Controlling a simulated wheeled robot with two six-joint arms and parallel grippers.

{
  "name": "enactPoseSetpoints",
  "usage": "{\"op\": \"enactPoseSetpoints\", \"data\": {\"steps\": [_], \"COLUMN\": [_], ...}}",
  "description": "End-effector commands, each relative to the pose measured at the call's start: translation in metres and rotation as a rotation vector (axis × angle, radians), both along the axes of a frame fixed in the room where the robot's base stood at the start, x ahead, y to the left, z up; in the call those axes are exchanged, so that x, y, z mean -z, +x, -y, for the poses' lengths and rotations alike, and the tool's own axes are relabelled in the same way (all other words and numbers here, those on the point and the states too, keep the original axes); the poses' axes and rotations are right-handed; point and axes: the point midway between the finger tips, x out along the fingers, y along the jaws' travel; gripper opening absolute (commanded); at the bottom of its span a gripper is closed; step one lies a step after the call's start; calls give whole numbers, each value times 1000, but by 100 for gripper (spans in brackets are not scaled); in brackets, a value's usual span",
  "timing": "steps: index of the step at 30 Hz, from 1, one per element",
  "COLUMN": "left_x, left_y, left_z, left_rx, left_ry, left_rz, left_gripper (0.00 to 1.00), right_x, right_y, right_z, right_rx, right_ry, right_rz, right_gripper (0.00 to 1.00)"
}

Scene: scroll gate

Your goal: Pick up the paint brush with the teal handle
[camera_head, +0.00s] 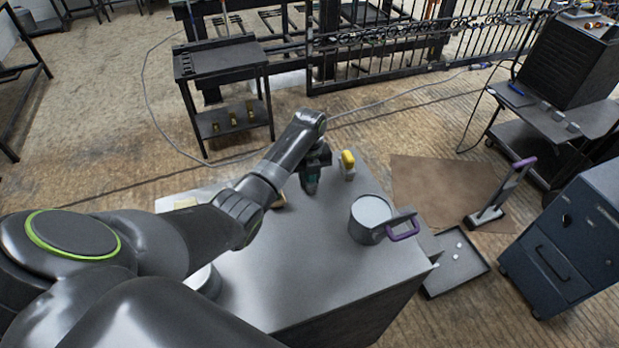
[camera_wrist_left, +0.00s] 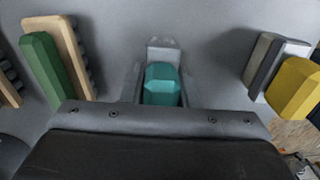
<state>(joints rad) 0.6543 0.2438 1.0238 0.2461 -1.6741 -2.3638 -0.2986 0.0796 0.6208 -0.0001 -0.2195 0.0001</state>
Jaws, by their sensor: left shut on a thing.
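The teal-handled brush (camera_wrist_left: 162,84) is between the fingers of my left gripper (camera_wrist_left: 160,88) in the left wrist view, its teal handle end pointing at the camera. My left gripper is shut on it. In the head view my left gripper (camera_head: 311,183) reaches down over the far part of the grey worktop, with a bit of teal showing at its tip. The brush's lower part is mostly hidden by the handle and fingers, and I cannot tell whether it touches the worktop. My right gripper is not in view.
A yellow-handled brush (camera_head: 348,163) stands to the right of the gripper on the worktop (camera_head: 310,260). A green-handled brush (camera_wrist_left: 44,66) is to its left. A grey can (camera_head: 370,217) and a purple-handled tool (camera_head: 404,228) are near the right edge. The worktop's front middle is clear.

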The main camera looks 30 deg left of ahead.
Motion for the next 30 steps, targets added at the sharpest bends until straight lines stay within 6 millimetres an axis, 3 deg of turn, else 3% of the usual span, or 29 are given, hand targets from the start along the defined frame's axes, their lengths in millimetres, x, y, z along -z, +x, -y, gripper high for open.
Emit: {"op": "enactPoseSetpoints", "data": {"steps": [8,21,30], "left_x": [-13,-89,-101], "left_y": [1,1,1], "left_z": [-1,0,0], "left_rx": [0,0,0], "left_ry": [1,0,-1], "left_rz": [4,4,1], "left_gripper": [0,0,0], "right_x": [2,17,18], "right_y": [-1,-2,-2], "right_z": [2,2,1], "right_rx": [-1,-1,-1], "right_ry": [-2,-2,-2], "right_rz": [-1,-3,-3], "right_gripper": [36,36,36]}}
